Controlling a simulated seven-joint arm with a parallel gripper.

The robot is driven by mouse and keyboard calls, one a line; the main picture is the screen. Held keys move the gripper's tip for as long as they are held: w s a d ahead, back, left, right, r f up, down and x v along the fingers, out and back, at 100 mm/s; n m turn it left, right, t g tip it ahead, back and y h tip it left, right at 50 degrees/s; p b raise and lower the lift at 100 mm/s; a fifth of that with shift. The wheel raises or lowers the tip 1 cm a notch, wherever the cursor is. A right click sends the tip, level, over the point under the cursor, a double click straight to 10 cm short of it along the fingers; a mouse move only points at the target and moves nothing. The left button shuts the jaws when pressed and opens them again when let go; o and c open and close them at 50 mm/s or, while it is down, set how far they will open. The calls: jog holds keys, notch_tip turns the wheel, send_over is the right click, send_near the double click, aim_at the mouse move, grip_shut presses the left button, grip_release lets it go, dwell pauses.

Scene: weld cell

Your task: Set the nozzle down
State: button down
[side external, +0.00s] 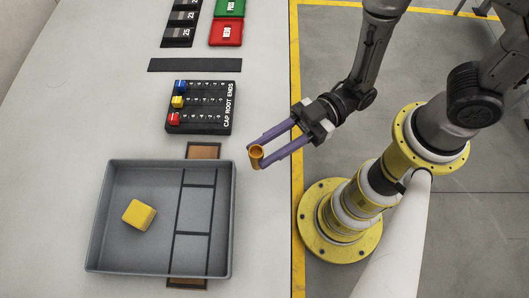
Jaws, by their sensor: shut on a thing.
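The nozzle (256,158) is a small orange-brown cylinder with an open dark top. My gripper (257,155) has long purple fingers, shut on the nozzle at their tips. It holds the nozzle to the right of the grey tray, near the table's right side. The nozzle appears raised above the table, but its exact height is hard to tell.
The grey tray (92,222) holds a yellow block (139,214) and has black-outlined sections on its right. A brown strip (203,151) shows behind it. A black board (201,128) with coloured blocks, a dark strip (195,65), and green (230,8) and red (226,32) bins lie farther back.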

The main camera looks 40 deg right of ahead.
jog(key=shift+w+a+f, duration=0.1)
jog(key=shift+a+f, duration=0.05)
jog(key=shift+f, duration=0.7)
jog(key=shift+w+a+f, duration=0.1)
jog(key=shift+f, duration=0.75)
jog(key=shift+f, duration=0.25)
jog(key=c, duration=0.6)
grip_release()
jog(key=s+d, duration=0.2)
jog(key=d, duration=1)
jog(key=shift+o, duration=0.4)
jog(key=shift+s+d, duration=0.3)
jog(key=shift+d, duration=0.5)
